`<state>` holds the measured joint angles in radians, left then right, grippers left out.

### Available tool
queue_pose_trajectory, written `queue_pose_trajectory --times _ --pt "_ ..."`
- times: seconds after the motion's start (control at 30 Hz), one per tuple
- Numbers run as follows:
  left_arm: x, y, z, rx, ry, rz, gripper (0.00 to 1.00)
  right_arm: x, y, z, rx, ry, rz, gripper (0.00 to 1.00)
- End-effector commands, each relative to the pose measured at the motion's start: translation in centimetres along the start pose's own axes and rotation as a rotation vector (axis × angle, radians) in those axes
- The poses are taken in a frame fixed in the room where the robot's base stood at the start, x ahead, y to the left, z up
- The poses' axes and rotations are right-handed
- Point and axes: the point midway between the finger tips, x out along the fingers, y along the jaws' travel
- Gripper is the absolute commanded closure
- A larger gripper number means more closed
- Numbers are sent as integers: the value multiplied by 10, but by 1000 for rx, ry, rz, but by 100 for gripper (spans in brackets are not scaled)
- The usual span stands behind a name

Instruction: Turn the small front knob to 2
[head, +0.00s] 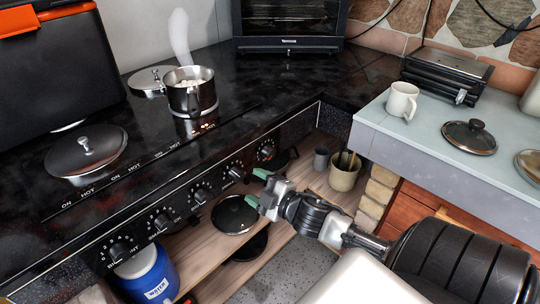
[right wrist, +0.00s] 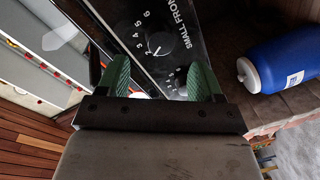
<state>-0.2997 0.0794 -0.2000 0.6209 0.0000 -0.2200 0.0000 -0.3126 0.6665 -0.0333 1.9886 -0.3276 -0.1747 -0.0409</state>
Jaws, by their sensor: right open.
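In the right wrist view a round dark knob (right wrist: 161,43) with digits around it sits beside the lettering "SMALL FRON", cut off by the frame edge. Its pale pointer mark seems to face the lower left, near the 2 side, but I cannot read the exact setting. In the head view the black stove front (head: 180,208) carries a row of knobs; their labels are too small to tell apart. My right gripper (head: 257,188) is open and empty in front of this row, apart from the knobs. Its green fingers also show in the right wrist view (right wrist: 158,77). My left gripper is out of view.
A steaming pot (head: 192,97) stands on the hob, with a lid (head: 86,150) nearer the left. A blue water jug (head: 148,275) stands below the panel. A grey counter (head: 450,160) with a mug (head: 402,101) is at right. Pans lie on the shelf below.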

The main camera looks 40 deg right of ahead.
Motion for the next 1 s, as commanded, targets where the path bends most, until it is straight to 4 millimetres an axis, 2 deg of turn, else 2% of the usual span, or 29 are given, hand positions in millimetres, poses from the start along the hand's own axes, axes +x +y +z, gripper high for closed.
queue_pose_trajectory --times 0.1,0.33,1.0 --pt "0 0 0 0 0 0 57 -21 -1 0 1 -2 -3 34" --pt "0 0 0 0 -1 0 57 -45 -1 0 1 -2 -1 34" --pt "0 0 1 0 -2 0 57 -49 0 0 1 -2 0 34"
